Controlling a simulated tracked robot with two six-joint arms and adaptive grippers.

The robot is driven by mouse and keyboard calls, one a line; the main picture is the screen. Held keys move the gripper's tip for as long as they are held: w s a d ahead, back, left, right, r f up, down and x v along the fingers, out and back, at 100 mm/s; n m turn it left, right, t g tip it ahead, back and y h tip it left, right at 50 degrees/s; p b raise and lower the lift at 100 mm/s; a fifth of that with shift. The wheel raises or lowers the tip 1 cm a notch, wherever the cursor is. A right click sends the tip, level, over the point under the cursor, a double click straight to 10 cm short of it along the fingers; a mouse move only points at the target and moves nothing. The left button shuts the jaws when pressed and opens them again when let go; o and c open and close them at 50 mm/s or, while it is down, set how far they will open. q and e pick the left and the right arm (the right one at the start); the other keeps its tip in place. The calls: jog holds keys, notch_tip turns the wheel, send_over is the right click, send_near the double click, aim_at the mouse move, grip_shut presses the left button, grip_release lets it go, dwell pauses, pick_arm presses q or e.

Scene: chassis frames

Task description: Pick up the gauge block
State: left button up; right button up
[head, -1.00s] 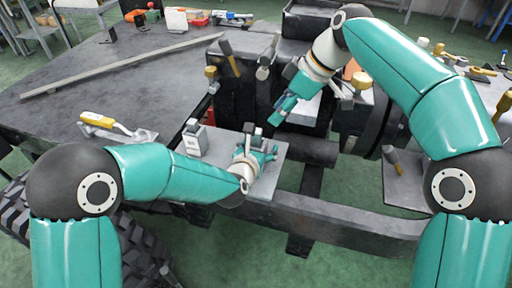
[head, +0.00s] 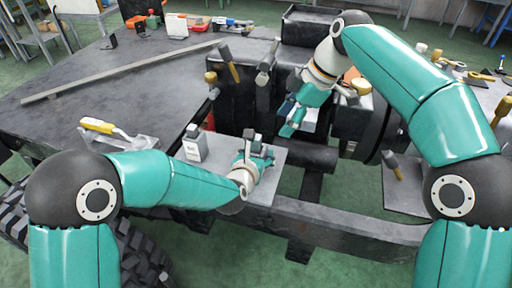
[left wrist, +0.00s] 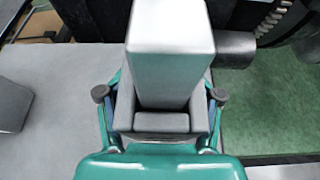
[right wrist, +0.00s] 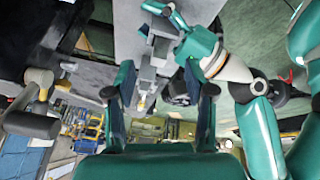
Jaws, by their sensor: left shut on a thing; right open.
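The gauge block (left wrist: 170,55) is a plain grey rectangular block. In the left wrist view it stands up between the fingers of my left gripper (left wrist: 160,108), which is shut on it. In the head view my left gripper (head: 258,158) is low over the grey plate, with the block (head: 249,134) partly hidden by the fingers. I cannot tell whether the block touches the plate. My right gripper (head: 290,122) is open and empty above the chassis, behind and to the right of the left one. Its spread fingers (right wrist: 160,95) show in the right wrist view.
A pale block (head: 194,143) with dark marking stands on the grey plate (head: 267,185), left of my left gripper. A yellow-handled tool (head: 100,126) lies farther left. Dark chassis rails (head: 345,222) run in front, with open gaps between them. Upright handled tools (head: 228,62) stand behind.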

notch_tip(320, 180, up, 2)
jog(key=n+t+h, duration=0.1)
jog(key=n+h, duration=0.5)
jog(key=n, duration=0.6)
jog(key=n+t, duration=0.2)
send_over(256, 147)
notch_tip(256, 147, down, 3)
jog(key=shift+s+a+f+x, duration=0.1)
jog(key=shift+s+x, duration=0.05)
jog(key=shift+x, duration=0.75)
jog(key=shift+s+a+f+x, duration=0.1)
jog(key=shift+s+x, duration=0.1)
jog(key=shift+x, duration=0.7)
jog(key=shift+s+a+f+x, duration=0.1)
jog(key=shift+s+x, duration=0.05)
jog(key=shift+x, duration=0.8)
jog(key=shift+a+r, duration=0.1)
grip_shut()
